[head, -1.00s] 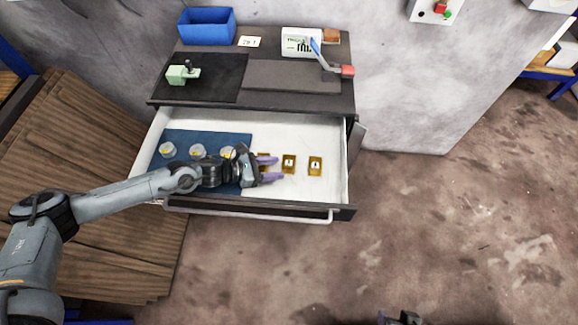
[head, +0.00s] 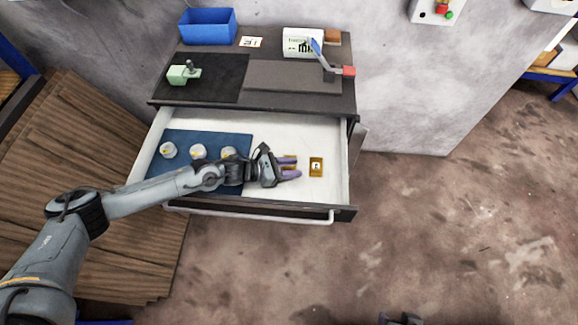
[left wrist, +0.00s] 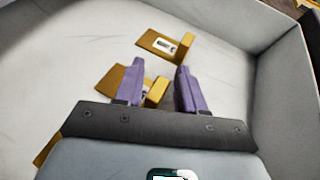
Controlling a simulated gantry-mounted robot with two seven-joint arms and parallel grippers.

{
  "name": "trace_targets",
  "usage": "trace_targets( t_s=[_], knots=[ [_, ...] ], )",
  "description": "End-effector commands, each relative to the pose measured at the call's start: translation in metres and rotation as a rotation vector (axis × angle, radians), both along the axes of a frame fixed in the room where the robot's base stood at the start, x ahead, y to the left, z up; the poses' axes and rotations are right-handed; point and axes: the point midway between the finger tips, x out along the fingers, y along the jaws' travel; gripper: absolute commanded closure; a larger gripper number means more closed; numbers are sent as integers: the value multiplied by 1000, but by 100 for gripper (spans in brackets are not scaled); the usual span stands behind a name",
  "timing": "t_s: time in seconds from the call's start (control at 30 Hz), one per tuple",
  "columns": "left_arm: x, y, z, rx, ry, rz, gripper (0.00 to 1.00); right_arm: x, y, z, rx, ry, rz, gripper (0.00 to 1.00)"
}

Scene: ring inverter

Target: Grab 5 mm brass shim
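Brass shims with small labels lie in the open drawer (head: 290,124). The rightmost shim (head: 316,167) is fully visible in the head view; it appears farthest in the left wrist view (left wrist: 165,44). My left gripper (head: 293,167) is open over the middle shim (head: 289,158). In the left wrist view, that shim's raised tab (left wrist: 157,92) stands between the purple fingers (left wrist: 160,88), with a gap on the right. A third shim (left wrist: 47,148) is mostly hidden behind the gripper. The labels are too small to read as 5 mm. A dark part at the head view's bottom edge may be my right gripper.
A blue mat (head: 180,140) with several round silver pieces (head: 198,152) fills the drawer's left side. The drawer's front rail (head: 260,214) and walls bound the space. On the top stand a blue bin (head: 207,27), a green fixture (head: 184,74) and a lever tool (head: 330,65).

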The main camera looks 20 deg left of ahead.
Motion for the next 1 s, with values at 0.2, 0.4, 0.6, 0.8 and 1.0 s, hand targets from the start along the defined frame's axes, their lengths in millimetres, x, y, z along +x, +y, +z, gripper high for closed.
trace_targets(
  t_s=[0.2,0.4,0.6,0.8,1.0],
  knots=[
    [0,0,0,0,0,0,95,0,1,0,5,0,-4,46],
    [0,0,1,-2,-1,0,100,0,2,0,7,0,-5,46],
    [0,0,1,-2,-1,0,100,0,2,0,7,0,-4,46],
    [1,1,9,-1,-2,1,100,0,1,1,4,0,-3,46],
    [1,0,31,-1,-5,-1,100,0,0,4,-3,0,2,46]
  ],
)
